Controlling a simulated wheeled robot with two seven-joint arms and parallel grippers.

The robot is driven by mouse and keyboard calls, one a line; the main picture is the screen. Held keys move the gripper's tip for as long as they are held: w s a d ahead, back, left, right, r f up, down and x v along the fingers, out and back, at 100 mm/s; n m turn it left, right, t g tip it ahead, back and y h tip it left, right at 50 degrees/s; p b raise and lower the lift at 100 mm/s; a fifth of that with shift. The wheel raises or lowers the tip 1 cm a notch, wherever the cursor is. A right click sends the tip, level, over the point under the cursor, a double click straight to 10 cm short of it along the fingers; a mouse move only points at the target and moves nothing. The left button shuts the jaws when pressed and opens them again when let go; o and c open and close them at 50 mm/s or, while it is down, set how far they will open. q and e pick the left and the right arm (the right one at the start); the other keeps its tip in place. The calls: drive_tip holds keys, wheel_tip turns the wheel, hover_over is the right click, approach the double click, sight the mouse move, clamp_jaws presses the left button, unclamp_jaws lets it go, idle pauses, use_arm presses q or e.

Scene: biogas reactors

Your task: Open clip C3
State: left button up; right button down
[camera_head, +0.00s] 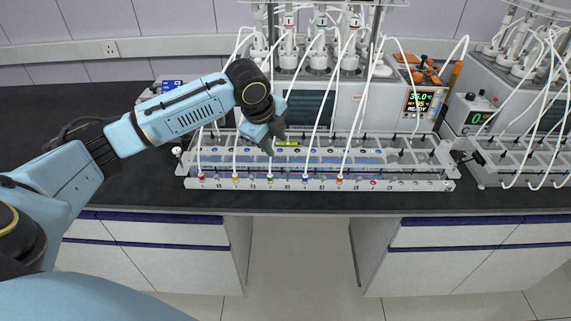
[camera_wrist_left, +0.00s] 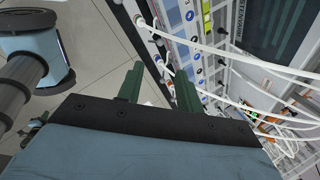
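My left gripper (camera_head: 269,150) hangs over the white rack (camera_head: 420,185) of the middle reactor, near its left-centre part. Along the rack's front edge are small coloured, numbered fittings where white tubes come down; a green one (camera_head: 270,178) sits just below the gripper in the picture. Any clip is too small to make out, and I cannot read a label C3 or tell whether a clip is open.
White tubes (camera_head: 317,120) rise from the rack to the reactor tops and could be in the way. A display unit (camera_head: 418,102) stands behind the rack on the right. Another rack (camera_head: 530,160) stands farther right. The dark bench (camera_head: 60,110) is mostly bare on the left.

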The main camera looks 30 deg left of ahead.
sight(287, 168)
use_arm(q)
drive_tip(key=x, duration=1.2)
clamp_jaws()
